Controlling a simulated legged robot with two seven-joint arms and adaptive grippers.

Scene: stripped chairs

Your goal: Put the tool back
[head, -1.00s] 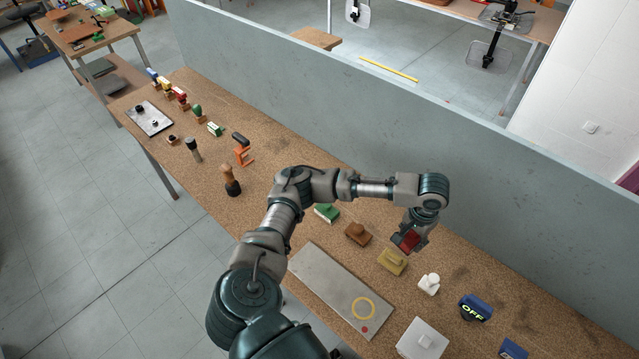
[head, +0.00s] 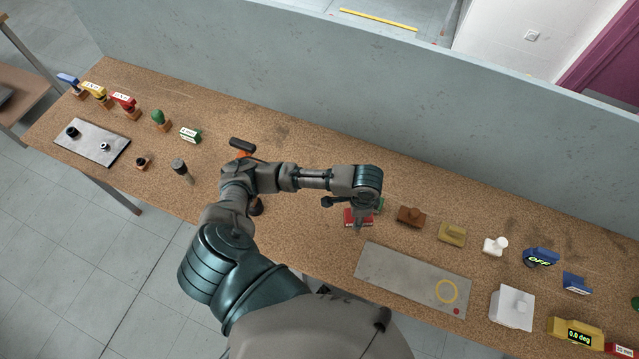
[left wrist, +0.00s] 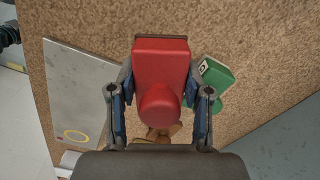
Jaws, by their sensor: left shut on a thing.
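My left gripper (head: 362,208) is shut on a red block with a round knob (head: 357,218). In the left wrist view the red block (left wrist: 160,60) sits between the two fingers (left wrist: 160,108), knob towards me. A green block (left wrist: 215,78) with a white label lies just right of it there. In the head view the green block (head: 379,205) is mostly hidden behind the gripper. A brown block (head: 409,215) and a yellow block (head: 452,234) with similar grips stand to the right. I cannot tell how high the red block is above the bench. My right gripper is not in view.
A grey plate (head: 395,280) with a yellow ring lies in front. A white knobbed piece (head: 495,246), a blue OFF block (head: 541,257) and a white box (head: 511,308) stand further right. A grey partition (head: 300,90) runs behind.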

